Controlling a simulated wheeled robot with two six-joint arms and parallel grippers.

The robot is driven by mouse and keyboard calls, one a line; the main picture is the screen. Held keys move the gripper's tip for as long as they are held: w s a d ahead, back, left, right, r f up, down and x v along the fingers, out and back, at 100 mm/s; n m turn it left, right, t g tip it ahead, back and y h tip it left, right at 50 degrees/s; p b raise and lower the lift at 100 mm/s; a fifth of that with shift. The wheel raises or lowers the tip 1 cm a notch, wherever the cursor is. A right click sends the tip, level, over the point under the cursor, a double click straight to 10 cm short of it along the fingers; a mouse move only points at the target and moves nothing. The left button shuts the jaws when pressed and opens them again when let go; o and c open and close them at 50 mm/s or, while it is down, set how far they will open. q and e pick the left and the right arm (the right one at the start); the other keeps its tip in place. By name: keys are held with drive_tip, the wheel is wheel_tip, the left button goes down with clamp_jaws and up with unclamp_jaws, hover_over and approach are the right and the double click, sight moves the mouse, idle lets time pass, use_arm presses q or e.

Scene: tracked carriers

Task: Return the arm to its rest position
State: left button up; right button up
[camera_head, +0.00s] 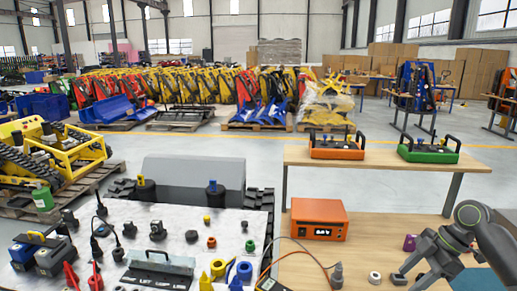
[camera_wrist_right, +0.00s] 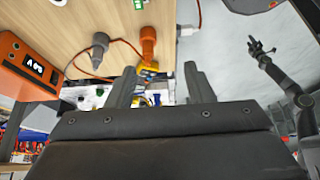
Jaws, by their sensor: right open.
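My right arm comes in from the right in the head view. Its gripper (camera_head: 412,271) is over the right part of the wooden workbench (camera_head: 365,232). In the right wrist view my right gripper (camera_wrist_right: 160,78) shows two dark fingers spread apart with nothing held between them. A dark jointed arm with a small claw-like end (camera_wrist_right: 262,48) shows at the right of the wrist view. It looks like my left arm, but the end is too small to read. The left arm does not show in the head view.
An orange box with a display (camera_head: 318,219) stands on the bench, left of my right gripper. A grey plug (camera_head: 338,275) and a white ring (camera_head: 374,278) lie near the gripper. Orange and green cases (camera_head: 429,149) sit on the raised shelf behind. A parts-covered table (camera_head: 180,216) is at left.

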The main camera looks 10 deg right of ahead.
drive_tip(key=s+a+f+m+h, duration=0.25)
drive_tip(key=s+a+f, duration=0.3)
drive_tip(key=f, duration=0.35)
drive_tip(key=s+a+f+m+h, duration=0.1)
drive_tip(key=s+a+f+m, duration=0.25)
drive_tip(key=s+f, duration=0.45)
drive_tip(key=s+a+f+m+t+h, duration=0.1)
drive_tip(key=s+a+m+t+h, duration=0.2)
drive_tip(key=s+m, duration=0.9)
wheel_tip(320, 180, down, 24)
drive_tip(key=s+d+n+g, duration=0.2)
drive_tip(key=s+a+f+g, duration=0.1)
drive_tip(key=s+f, duration=1.3)
drive_tip(key=f, duration=0.2)
drive_tip(key=shift+s+a+f, duration=0.25)
drive_tip(key=shift+s+a, duration=0.1)
drive_tip(key=shift+a, duration=0.05)
